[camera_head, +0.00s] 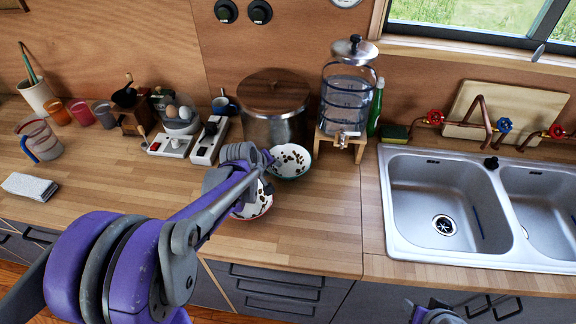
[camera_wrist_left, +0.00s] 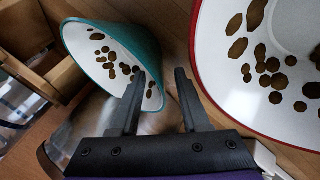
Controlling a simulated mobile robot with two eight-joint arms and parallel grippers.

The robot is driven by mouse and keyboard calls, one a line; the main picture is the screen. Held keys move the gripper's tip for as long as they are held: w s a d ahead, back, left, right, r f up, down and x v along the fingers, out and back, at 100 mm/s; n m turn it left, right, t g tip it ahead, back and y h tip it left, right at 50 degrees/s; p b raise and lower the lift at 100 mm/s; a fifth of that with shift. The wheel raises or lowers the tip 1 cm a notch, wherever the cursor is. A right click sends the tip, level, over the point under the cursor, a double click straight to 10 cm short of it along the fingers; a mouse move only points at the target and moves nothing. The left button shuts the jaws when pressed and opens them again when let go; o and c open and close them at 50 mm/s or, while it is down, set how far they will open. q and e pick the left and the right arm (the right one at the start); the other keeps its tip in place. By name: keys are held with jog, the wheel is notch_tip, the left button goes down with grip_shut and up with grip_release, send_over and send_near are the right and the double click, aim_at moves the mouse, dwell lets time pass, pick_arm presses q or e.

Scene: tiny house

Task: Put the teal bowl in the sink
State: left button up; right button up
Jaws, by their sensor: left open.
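The teal bowl (camera_head: 290,161), white inside with brown spots, stands on the wooden counter in front of the steel pot. My left gripper (camera_head: 266,158) is open at the bowl's left side. In the left wrist view, the teal bowl (camera_wrist_left: 100,62) lies behind the left finger, and its rim shows between the open fingers (camera_wrist_left: 160,80). I cannot tell whether they touch it. The double steel sink (camera_head: 436,205) is to the right, and its visible basins are empty. Part of my right arm's end (camera_head: 434,314) shows at the bottom edge; its fingers are not clear.
A red-rimmed spotted bowl (camera_head: 262,200) stands close by, partly hidden by my left arm; it also fills the right of the left wrist view (camera_wrist_left: 240,85). A water dispenser (camera_head: 348,95) on a wooden stand is behind right. Counter between bowls and sink is clear.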

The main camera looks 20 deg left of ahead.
pick_arm(q)
jog(key=shift+c, duration=0.2)
grip_shut()
dwell(1.1)
